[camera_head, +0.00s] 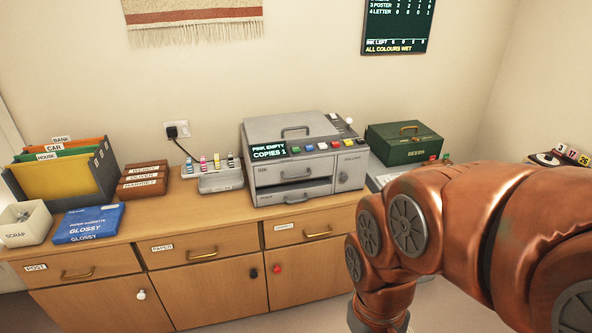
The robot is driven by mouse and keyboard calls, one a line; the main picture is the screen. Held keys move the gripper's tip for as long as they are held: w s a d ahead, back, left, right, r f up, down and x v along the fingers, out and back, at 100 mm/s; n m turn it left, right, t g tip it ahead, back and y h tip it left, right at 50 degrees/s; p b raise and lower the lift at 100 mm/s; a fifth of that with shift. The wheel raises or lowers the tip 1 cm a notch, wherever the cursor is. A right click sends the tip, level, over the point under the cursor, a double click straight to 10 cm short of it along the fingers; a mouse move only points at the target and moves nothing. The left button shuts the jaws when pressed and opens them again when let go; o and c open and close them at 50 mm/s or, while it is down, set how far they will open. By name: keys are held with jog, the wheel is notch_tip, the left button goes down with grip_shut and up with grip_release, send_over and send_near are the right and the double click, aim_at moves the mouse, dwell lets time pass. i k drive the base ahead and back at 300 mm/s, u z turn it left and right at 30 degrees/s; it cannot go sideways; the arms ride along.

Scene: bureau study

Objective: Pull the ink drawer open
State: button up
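The grey printer (320,150) stands on the wooden cabinet. Its front has an upper drawer (288,173) with a small handle; a small label at its left is too small to read surely, perhaps INK. It looks shut. A lower slot or tray (292,193) sits below it, with a dark gap above its front. The printer's screen (268,150) reads "PINK EMPTY, COPIES 1". My copper-coloured arm fills the right and bends down past the bottom edge, right of the cabinet front. My gripper is out of the frame.
Left of the printer stand a rack of ink cartridges (221,180), wooden boxes (143,180), a blue glossy-paper box (89,223) and a file holder (94,183). A green box (404,143) is at the right. The cabinet drawers (203,248) below are shut.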

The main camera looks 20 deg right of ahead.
aim_at(287, 171)
jog(key=z, duration=0.05)
jog(key=k, duration=1.1)
jog(key=u, duration=0.95)
jog(key=i, duration=1.4)
jog(key=z, duration=0.75)
